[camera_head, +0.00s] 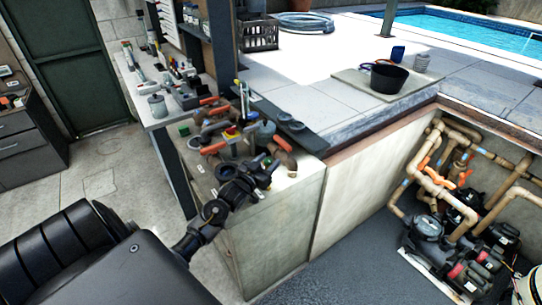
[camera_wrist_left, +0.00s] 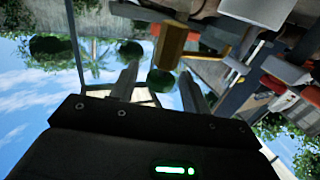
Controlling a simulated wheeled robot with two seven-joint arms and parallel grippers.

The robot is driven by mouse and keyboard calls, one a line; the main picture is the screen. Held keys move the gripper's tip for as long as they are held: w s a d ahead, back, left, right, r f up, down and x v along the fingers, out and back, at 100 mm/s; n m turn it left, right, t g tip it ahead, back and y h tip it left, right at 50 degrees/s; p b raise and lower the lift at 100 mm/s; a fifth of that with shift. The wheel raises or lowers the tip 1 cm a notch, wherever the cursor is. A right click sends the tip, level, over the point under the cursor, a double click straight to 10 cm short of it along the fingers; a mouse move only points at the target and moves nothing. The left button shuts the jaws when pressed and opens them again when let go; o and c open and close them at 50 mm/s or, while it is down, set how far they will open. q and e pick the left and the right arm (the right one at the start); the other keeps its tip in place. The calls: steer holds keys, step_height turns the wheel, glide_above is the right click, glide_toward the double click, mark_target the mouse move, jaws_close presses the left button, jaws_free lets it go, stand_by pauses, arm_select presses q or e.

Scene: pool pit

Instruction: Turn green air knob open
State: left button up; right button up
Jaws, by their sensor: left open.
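The green knob (camera_wrist_left: 160,80) shows in the left wrist view as a dark green round shape beside a brass-coloured fitting (camera_wrist_left: 171,45). My left gripper (camera_wrist_left: 160,88) is open, with one finger on each side of the knob in that view. I cannot tell whether either finger touches it. In the head view my left gripper (camera_head: 268,172) is over the right part of the pipework bench, among the valves. Only a small green spot (camera_head: 267,161) shows there by the fingers; the rest is hidden by the gripper. My right gripper is not in view.
The pit at right holds pipes (camera_head: 432,180) and pumps. Floor at left is clear.

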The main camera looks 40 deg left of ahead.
arm_select(q)
steer(key=shift+w+a, duration=0.1)
steer(key=shift+w, duration=0.95)
steer(key=c, duration=1)
steer(key=shift+o, duration=0.2)
